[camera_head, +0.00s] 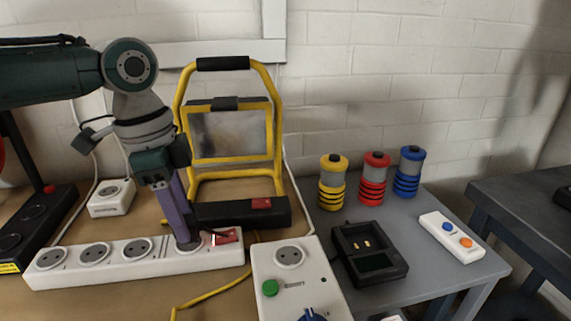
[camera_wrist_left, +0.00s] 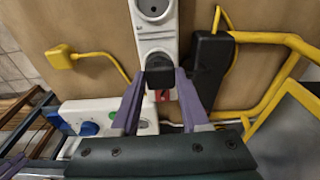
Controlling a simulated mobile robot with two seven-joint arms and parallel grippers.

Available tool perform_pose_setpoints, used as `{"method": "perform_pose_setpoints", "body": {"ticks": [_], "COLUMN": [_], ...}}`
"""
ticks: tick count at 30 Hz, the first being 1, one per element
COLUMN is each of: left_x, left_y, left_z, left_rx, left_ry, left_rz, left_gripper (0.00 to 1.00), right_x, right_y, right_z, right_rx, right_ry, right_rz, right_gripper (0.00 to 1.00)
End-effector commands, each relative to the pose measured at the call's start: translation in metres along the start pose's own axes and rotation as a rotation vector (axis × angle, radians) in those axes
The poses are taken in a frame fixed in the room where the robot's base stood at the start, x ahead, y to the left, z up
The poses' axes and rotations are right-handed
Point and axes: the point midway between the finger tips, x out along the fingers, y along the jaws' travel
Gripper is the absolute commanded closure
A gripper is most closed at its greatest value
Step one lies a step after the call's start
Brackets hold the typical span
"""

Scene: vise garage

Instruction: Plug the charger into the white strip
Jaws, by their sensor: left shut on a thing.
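The white strip (camera_head: 140,268) lies on the wooden bench with several round sockets in a row and a red switch (camera_head: 225,237) at its right end. My left gripper (camera_head: 186,238) points down at the strip's rightmost socket, beside the switch. Its purple fingers are shut on the small black charger (camera_wrist_left: 160,74). In the left wrist view the charger covers the end of the white strip (camera_wrist_left: 154,38) close to the switch. The charger's underside and pins are hidden, so I cannot tell whether it is seated or just above the socket.
A yellow-framed work lamp (camera_head: 228,135) stands behind the strip. A white box (camera_head: 292,283) with a socket, green button and blue knob is to the right. A black power strip (camera_head: 40,225) lies left. A black charging dock (camera_head: 368,253) sits on the grey table.

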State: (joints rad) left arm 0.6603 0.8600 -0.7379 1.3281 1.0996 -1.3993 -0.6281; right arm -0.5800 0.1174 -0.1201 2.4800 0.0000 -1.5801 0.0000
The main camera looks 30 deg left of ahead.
Motion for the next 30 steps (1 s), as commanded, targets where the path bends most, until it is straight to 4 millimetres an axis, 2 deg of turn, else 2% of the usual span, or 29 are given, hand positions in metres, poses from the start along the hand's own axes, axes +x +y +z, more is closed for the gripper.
{"method": "perform_pose_setpoints", "body": {"ticks": [25, 26, 30], "left_x": [0.012, 0.012, 0.012], "left_y": [0.000, 0.000, 0.000], "left_z": [0.001, 0.001, 0.001], "left_rx": [0.000, 0.000, 0.000], "left_ry": [0.000, 0.000, 0.000], "left_rz": [0.001, 0.001, 0.001], "left_gripper": [1.00, 0.54, 0.38], "right_x": [0.007, 0.006, 0.006], "right_y": [0.001, 0.001, 0.001], "right_z": [0.002, 0.002, 0.002], "right_rx": [-0.004, -0.004, -0.005], "right_ry": [-0.001, -0.001, -0.001], "right_rz": [0.003, 0.004, 0.003], "right_gripper": [0.50, 0.50, 0.50]}}
